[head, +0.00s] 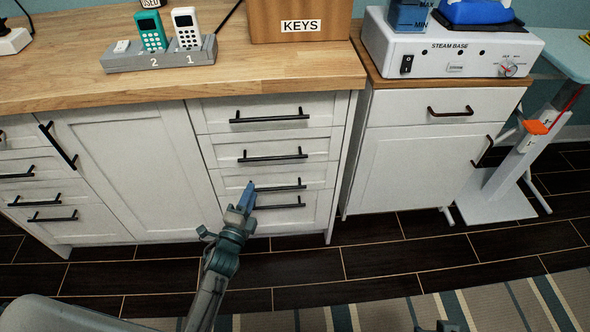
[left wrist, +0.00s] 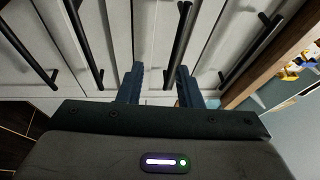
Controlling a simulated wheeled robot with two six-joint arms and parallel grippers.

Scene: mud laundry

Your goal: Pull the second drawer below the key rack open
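The key rack (head: 301,28) is a wooden box labelled KEYS on the counter. Below it is a stack of white drawers with black bar handles. The second drawer (head: 225,154) is shut; its handle (head: 275,157) also shows in the left wrist view (left wrist: 182,38). My left gripper (head: 249,190) is open and empty in front of the stack. In the left wrist view its fingers (left wrist: 160,75) appear on either side of that handle's near end; contact cannot be told. In the head view its tips overlap the third handle's left end. A dark piece at the bottom edge may be my right gripper (head: 447,326).
The top drawer (head: 215,117) and lower drawers are shut. A cupboard door (head: 130,165) is to the left. A white cabinet (head: 420,160) with a steam base (head: 440,50) stands right. The dark tiled floor (head: 370,260) before the drawers is clear.

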